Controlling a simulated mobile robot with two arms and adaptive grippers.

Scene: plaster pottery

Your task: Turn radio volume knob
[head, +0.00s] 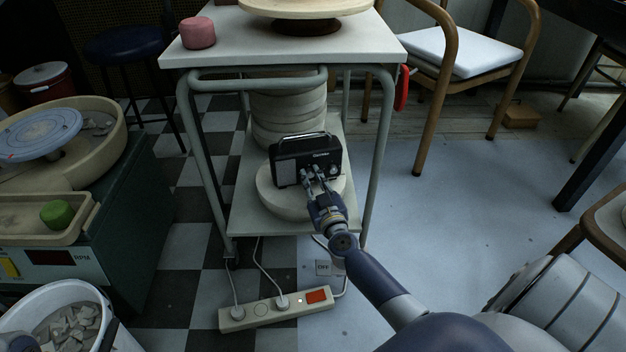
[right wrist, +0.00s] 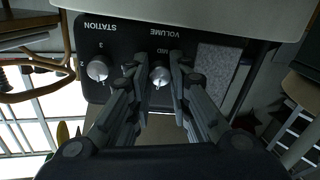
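A black radio (head: 307,160) with a carrying handle stands on a round pale plaster piece (head: 283,201) on the cart's lower shelf. In the right wrist view, its upside-down front panel (right wrist: 122,45) shows a silver volume knob (right wrist: 160,76) under the VOLUME label and a silver station knob (right wrist: 97,70) to the left. My right gripper (head: 314,173) reaches the radio's front. In the wrist view, its fingers (right wrist: 159,72) stand on either side of the volume knob, apart, with narrow gaps visible beside it. My left gripper is not in view.
The cart's top (head: 350,44) overhangs the radio, with legs on both sides. Stacked plaster rounds (head: 288,110) stand behind it. A power strip (head: 275,309) with cords lies on the floor in front.

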